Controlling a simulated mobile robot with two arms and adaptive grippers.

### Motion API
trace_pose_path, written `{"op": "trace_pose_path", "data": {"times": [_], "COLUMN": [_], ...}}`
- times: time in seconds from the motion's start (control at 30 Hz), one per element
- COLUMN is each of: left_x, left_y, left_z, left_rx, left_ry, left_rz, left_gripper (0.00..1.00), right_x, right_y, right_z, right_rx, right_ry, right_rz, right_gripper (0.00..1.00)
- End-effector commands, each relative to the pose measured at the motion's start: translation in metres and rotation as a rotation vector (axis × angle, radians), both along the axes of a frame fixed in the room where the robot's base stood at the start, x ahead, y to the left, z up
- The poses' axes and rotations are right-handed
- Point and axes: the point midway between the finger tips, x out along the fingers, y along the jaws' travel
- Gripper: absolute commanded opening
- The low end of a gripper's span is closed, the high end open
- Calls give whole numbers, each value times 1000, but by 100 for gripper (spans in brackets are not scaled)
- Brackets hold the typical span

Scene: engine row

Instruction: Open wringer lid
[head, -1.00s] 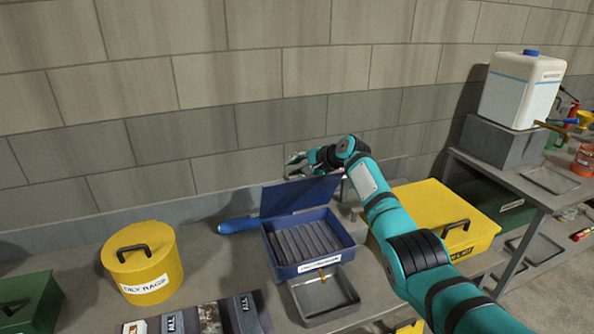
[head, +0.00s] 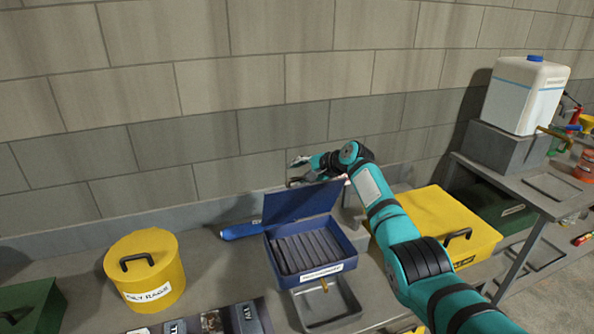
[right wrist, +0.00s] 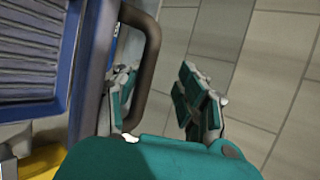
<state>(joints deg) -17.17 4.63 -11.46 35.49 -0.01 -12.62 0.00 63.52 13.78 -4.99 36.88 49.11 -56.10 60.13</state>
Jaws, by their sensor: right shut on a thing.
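The wringer is a blue box (head: 346,253) on the bench, with a ribbed dark grey inside and a white label on its front. Its blue lid (head: 303,203) stands raised along the back edge, and the ribbed inside is in plain view. My right gripper (head: 299,172) is behind the lid, its arm reaching over from the right. In the right wrist view, the dark curved lid handle (right wrist: 151,60) passes between the fingers of my right gripper (right wrist: 158,98), close against the left finger. My left gripper is not in view.
A grey tray (head: 350,313) sits before the wringer. A yellow can (head: 160,285) stands at left and a yellow box (head: 440,215) at right, close to my right arm. A blue-handled thing (head: 241,231) lies left of the lid. A block wall (head: 200,135) rises close behind.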

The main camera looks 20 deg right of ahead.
Motion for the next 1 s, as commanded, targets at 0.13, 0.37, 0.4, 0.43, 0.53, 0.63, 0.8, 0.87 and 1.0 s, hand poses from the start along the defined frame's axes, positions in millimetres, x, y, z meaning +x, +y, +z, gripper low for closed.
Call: {"op": "trace_pose_path", "data": {"times": [0.13,0.37,0.4,0.43,0.53,0.63,0.8,0.87,1.0], "left_x": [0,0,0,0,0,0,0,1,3], "left_y": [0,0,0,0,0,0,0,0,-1], "left_z": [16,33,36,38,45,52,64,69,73], "left_rx": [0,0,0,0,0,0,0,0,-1], "left_ry": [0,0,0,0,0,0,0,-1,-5], "left_rz": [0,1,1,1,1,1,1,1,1], "left_gripper": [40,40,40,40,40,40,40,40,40], "right_x": [3,0,-1,-1,-3,-4,-7,-8,-11], "right_y": [-12,-19,-20,-20,-23,-25,-30,-32,-34], "right_z": [35,49,52,54,60,66,77,81,83], "right_rx": [7,8,8,8,8,7,6,5,3], "right_ry": [-40,-40,-40,-40,-40,-40,-41,-41,-34], "right_rz": [-16,-17,-17,-17,-17,-16,-15,-15,-12], "right_gripper": [23,25,26,28,33,37,52,50,23]}}
